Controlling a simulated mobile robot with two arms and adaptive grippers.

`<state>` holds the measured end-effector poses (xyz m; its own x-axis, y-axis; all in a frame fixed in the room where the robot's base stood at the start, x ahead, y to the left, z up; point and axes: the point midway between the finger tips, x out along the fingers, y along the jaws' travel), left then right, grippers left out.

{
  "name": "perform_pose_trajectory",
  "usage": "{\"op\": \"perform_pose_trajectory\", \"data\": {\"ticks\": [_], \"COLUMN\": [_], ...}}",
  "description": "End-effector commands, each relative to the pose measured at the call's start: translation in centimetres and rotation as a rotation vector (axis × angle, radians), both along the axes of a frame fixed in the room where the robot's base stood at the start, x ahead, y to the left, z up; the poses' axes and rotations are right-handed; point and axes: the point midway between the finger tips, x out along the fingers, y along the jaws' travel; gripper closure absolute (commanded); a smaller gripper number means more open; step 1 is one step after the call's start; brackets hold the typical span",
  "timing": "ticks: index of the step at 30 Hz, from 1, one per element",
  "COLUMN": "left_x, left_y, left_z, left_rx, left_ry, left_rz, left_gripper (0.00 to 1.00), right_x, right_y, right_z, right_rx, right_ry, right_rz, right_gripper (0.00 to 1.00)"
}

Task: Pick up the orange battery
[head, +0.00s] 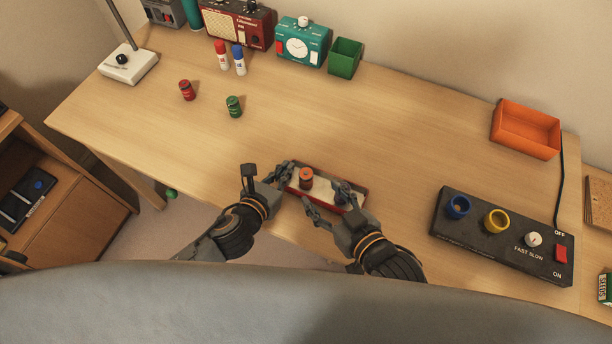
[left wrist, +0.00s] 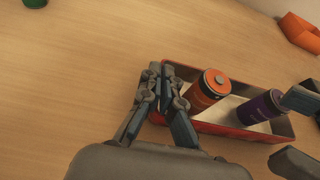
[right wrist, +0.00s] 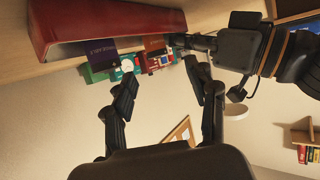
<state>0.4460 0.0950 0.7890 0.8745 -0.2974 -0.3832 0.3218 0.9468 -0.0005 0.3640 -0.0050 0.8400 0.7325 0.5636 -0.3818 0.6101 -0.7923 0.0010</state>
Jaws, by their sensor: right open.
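The orange battery (head: 306,178) stands upright in the left half of a shallow red tray (head: 357,207) near the desk's front edge. It also shows in the left wrist view (left wrist: 205,92), beside a purple battery (left wrist: 261,107) in the same tray. My left gripper (head: 287,171) is at the tray's left end, its fingers close together around the end wall, left of the orange battery. My right gripper (head: 327,200) is open and empty at the tray's front side, partly hiding the purple battery.
A red battery (head: 187,90) and a green battery (head: 234,106) stand at the back left. A black control box (head: 505,245) lies to the right, with an orange bin (head: 526,129) behind it. A clock, radio and green box line the wall. The desk behind the tray is clear.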

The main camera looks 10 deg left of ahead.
Motion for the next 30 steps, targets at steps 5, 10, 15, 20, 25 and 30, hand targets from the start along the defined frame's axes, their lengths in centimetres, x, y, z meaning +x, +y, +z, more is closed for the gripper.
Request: {"op": "perform_pose_trajectory", "data": {"ticks": [5,10,15,20,25,30], "left_x": [0.0,0.0,0.0,0.0,0.0,0.0], "left_y": [0.0,0.0,0.0,0.0,0.0,0.0], "left_z": [0.0,0.0,0.0,0.0,0.0,0.0], "left_rx": [0.0,0.0,0.0,0.0,0.0,0.0], "left_ry": [-0.001,0.0,-0.001,-0.001,0.0,0.0], "left_rz": [0.001,0.001,0.001,0.001,0.001,0.001], "left_gripper": [1.0,1.0,1.0,1.0,1.0,1.0], "right_x": [1.6,2.7,4.9,5.9,5.9,5.9], "right_y": [1.2,1.8,3.1,3.9,3.9,3.9], "right_z": [-0.8,-1.2,-2.1,-2.7,-2.8,-2.8], "right_rx": [0.001,0.002,0.0,0.0,0.0,0.0], "right_ry": [0.001,0.001,0.0,0.0,0.002,0.002], "right_rz": [0.0,0.0,0.001,0.001,0.001,0.001], "right_gripper": [0.43,0.43,0.43,0.43,0.43,0.63]}}
